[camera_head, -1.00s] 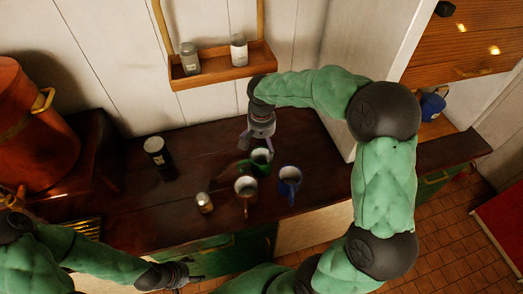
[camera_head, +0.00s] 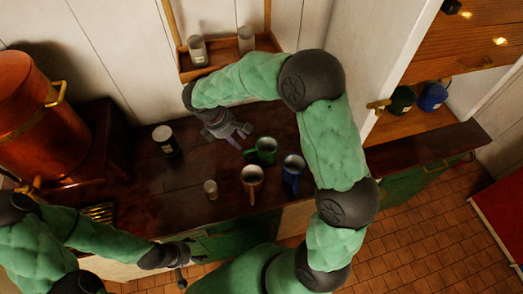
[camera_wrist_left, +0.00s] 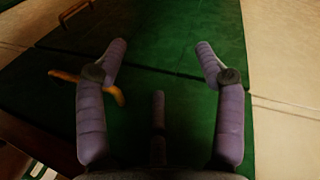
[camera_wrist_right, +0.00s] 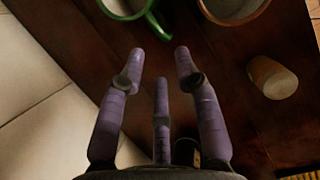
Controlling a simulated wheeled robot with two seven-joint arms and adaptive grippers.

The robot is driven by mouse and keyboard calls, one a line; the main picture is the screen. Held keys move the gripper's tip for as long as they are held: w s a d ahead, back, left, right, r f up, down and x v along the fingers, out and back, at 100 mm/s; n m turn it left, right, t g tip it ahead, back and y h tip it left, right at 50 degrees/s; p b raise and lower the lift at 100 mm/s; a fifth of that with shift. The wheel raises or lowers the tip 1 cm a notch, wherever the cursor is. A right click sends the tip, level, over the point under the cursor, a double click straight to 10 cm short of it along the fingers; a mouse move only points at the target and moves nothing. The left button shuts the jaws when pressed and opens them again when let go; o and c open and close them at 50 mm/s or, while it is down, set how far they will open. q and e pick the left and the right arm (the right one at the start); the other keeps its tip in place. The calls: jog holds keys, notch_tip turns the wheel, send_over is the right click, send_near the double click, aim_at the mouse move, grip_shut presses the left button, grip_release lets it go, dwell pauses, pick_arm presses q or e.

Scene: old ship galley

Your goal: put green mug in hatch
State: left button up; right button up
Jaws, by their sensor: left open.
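A green mug (camera_head: 263,151) stands on the dark counter, its handle toward my right gripper (camera_head: 238,136). My right gripper is open and empty, just left of the mug and apart from it. In the right wrist view the mug (camera_wrist_right: 124,7) is cut by the top edge, beyond the fingertips (camera_wrist_right: 160,54). The hatch (camera_head: 412,120) is the wooden-floored opening at right, with a dark mug (camera_head: 402,100) and a blue mug (camera_head: 433,96) inside. My left gripper (camera_head: 186,272) hangs low before the cabinet; in its wrist view it is open and empty (camera_wrist_left: 160,47).
A brown mug (camera_head: 251,177) and a blue mug (camera_head: 293,168) stand close to the green mug. A small shaker (camera_head: 211,188) and dark canister (camera_head: 165,139) are left. A shelf (camera_head: 220,63) hangs above; a white wall panel (camera_head: 400,45) borders the hatch.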

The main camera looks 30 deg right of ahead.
aim_at(244, 151)
jog(key=shift+n, duration=0.8)
jog(key=shift+w+a+b+x, duration=0.1)
jog(key=shift+b+x, duration=0.25)
jog(key=shift+x, duration=1.45)
jog(key=shift+w+a+b+x, duration=0.15)
jog(key=shift+b+x, duration=0.15)
jog(key=shift+x, duration=1.45)
jog(key=shift+w+a+b+x, duration=0.1)
jog(key=shift+b+x, duration=0.25)
jog(key=shift+x, duration=1.45)
jog(key=shift+f, duration=0.1)
grip_shut()
